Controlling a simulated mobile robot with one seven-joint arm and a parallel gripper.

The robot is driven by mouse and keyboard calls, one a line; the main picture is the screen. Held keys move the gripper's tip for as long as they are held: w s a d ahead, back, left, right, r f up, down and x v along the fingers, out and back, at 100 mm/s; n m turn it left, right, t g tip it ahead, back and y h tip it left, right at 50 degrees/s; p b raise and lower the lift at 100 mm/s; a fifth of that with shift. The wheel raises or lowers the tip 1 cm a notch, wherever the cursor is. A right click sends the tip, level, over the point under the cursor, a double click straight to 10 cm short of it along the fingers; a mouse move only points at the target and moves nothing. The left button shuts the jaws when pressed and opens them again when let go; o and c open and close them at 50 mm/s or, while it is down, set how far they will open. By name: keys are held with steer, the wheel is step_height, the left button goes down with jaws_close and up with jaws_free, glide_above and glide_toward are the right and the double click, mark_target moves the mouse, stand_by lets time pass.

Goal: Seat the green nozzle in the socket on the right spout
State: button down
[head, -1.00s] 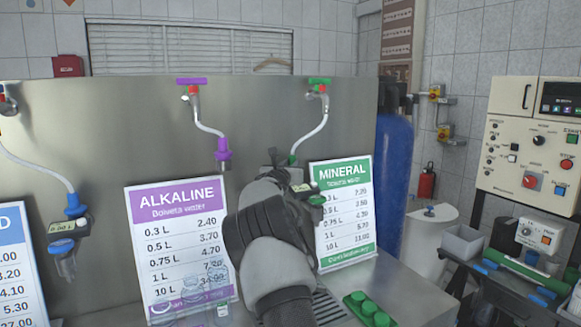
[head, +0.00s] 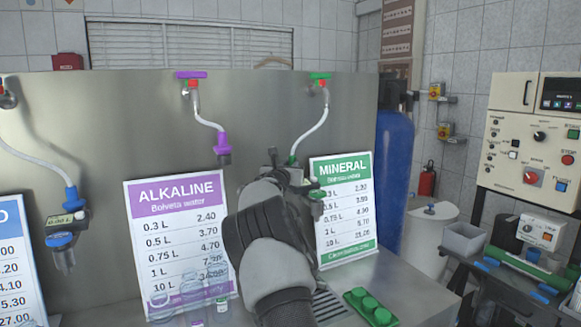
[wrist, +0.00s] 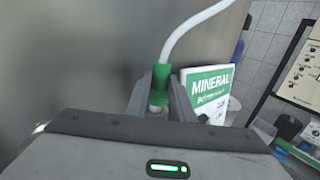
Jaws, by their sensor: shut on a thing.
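The right spout is a white tube that hangs from a green-topped tap (head: 320,78) and ends in a green socket (wrist: 161,73); the socket also shows in the head view (head: 292,158). My gripper (wrist: 160,84) has its fingers on either side of a green piece just below the socket, which I take as the green nozzle (wrist: 157,98), and is shut on it. The two look lined up one above the other; I cannot tell whether they touch or are joined. In the head view my gripper (head: 284,163) and arm hide most of the nozzle.
The MINERAL sign (head: 345,212) stands close on the right and the ALKALINE sign (head: 180,240) on the left. The purple spout end (head: 222,146) hangs left of my gripper. A green tray (head: 370,308) lies on the counter. The steel back panel (head: 260,110) is close behind.

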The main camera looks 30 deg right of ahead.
steer(key=shift+f, duration=0.35)
stand_by(0.3)
